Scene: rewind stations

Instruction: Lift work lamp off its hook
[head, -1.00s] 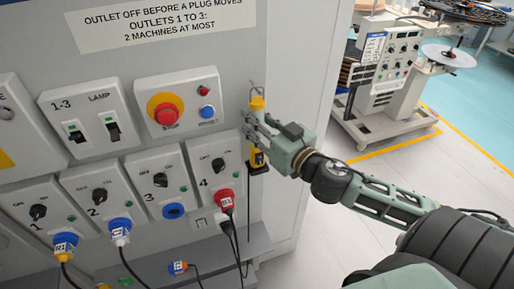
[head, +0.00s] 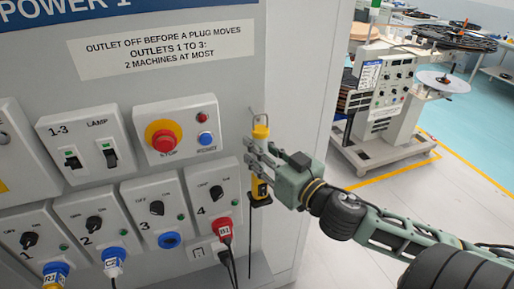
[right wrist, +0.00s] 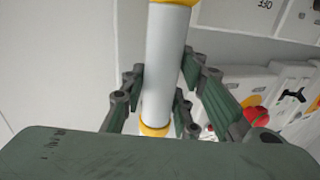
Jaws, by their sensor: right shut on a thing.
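The work lamp (head: 260,131) is an upright tube with yellow ends and a black lower end, in front of the right part of the grey panel. A thin metal hook (head: 254,113) shows at its top; I cannot tell whether the lamp still hangs from it. My right gripper (head: 254,160) comes in from the right and is shut around the lamp's middle. In the right wrist view the lamp's white tube (right wrist: 166,62) with yellow bands stands between the fingers. A dark cable hangs below the lamp. My left gripper is not in view.
Left of the lamp are the red stop button (head: 164,140), lamp switches (head: 109,155) and several outlets, some with plugs such as the red one (head: 223,230). The panel's right edge is close behind my gripper. A machine (head: 390,90) stands farther right on open floor.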

